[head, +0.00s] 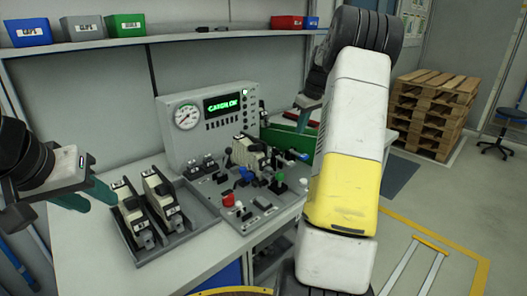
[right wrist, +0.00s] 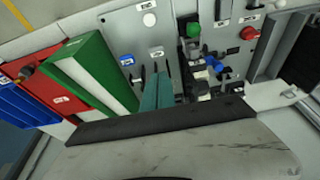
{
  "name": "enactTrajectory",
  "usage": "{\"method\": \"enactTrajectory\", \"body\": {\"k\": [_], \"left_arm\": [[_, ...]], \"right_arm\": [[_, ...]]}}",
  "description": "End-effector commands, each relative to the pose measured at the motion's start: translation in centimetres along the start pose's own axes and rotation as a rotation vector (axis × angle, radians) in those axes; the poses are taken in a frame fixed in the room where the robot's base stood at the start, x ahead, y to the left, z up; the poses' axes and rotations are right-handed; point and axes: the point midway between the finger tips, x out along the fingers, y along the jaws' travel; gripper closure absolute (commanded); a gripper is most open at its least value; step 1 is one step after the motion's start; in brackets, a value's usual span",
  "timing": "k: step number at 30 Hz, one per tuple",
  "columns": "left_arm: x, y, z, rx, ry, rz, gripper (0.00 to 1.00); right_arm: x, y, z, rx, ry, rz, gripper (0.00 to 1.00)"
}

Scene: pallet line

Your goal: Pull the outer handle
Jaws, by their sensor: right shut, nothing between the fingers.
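A grey fixture plate (head: 262,205) on the bench carries clamps with coloured knobs. A green knob (head: 279,177), a red knob (head: 228,200) and a blue knob (head: 246,174) show there; I cannot tell which is the outer handle. In the right wrist view a green knob (right wrist: 193,30), a blue knob (right wrist: 214,64) and a red knob (right wrist: 249,33) show. My left gripper (head: 88,195) is open and empty, left of the parts tray.
A grey tray (head: 185,242) holds two clamp-like parts. A panel with a gauge (head: 187,116) and green lit display (head: 222,103) stands behind. A green bin (head: 291,141) stands at the bench's right. Bins line the shelf (head: 170,38). Pallets (head: 432,112) stand on the floor.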

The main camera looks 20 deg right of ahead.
Motion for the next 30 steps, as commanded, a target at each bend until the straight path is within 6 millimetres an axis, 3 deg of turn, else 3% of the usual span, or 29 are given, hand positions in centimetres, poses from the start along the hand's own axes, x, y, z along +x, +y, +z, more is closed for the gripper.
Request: {"method": "enactTrajectory", "body": {"k": [17,30], "left_arm": [[0.0,0.0,0.0,0.000,0.000,0.000,0.64],[0.0,0.0,0.0,0.000,0.000,0.000,0.64]], "right_arm": [[1.3,0.6,0.2,-0.003,-0.003,-0.004,1.00],[10.0,0.5,0.2,-0.004,-0.005,-0.005,1.00]]}}
